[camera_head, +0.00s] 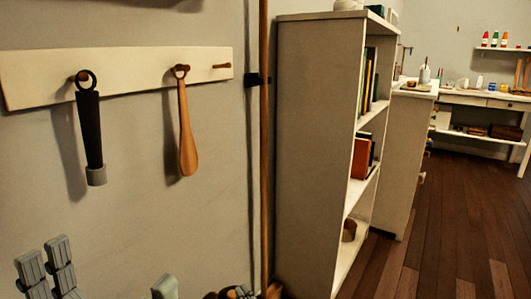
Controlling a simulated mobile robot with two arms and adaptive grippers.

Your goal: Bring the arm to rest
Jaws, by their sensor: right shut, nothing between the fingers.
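The rest of the right arm is below the picture.
A pale wall rail (130,72) holds a black hanging tool (91,130) and a wooden shoehorn (187,130). A tall wooden pole (263,150) stands beside a bookcase (310,150). Dark floorboards (450,220) lie open at right, before a desk (470,98).

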